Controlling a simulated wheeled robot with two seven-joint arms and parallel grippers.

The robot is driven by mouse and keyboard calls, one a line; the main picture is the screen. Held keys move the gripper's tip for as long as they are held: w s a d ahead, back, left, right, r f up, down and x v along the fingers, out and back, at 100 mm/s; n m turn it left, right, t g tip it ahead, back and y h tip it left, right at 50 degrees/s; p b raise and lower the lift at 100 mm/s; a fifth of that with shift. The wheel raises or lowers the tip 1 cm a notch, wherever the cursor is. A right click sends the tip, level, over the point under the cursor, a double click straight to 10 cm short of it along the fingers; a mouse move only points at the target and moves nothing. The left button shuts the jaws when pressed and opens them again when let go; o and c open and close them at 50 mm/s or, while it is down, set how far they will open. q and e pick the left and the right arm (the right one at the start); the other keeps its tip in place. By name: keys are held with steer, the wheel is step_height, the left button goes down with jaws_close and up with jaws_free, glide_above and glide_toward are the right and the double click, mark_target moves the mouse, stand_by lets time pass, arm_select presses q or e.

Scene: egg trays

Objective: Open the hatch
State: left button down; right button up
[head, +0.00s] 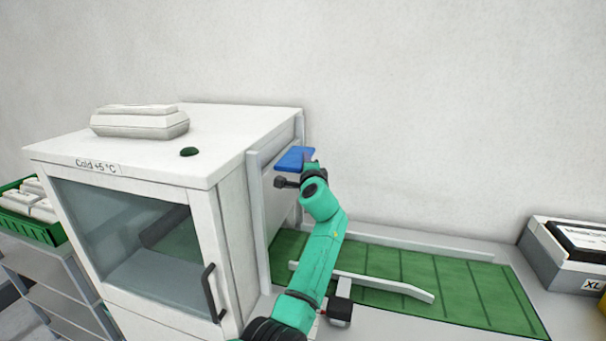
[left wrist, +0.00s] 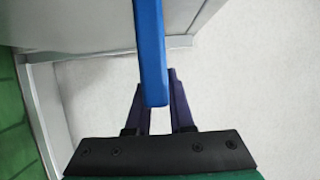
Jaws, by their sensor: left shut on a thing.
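The hatch (head: 281,205) is a pale panel in a grey frame on the right side of the white cold cabinet (head: 150,152). A flat blue handle (head: 294,158) stands out near its top. My left gripper (head: 308,160) is at the handle's right end, partly hidden by its own wrist. In the left wrist view the blue handle (left wrist: 151,50) runs between the two dark fingers of my left gripper (left wrist: 156,92), which are shut on it. How far the hatch is raised is hard to tell. My right gripper is not in view.
A green conveyor mat (head: 455,285) with a pale guide bar (head: 375,283) leads right from the hatch. A grey box (head: 570,265) stands at the far right. The cabinet's glass front door (head: 140,245) is closed. A white egg carton (head: 140,122) lies on top.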

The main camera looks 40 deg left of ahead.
arm_select(q)
step_height(320, 180, up, 2)
steer(key=shift+a+r+p, duration=0.1)
steer(key=shift+r+p, duration=0.05)
steer(key=shift+p, duration=0.25)
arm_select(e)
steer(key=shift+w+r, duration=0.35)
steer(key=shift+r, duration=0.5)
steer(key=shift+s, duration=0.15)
arm_select(q)
steer(key=c, duration=0.8)
jaws_free()
steer(key=shift+a, duration=0.1)
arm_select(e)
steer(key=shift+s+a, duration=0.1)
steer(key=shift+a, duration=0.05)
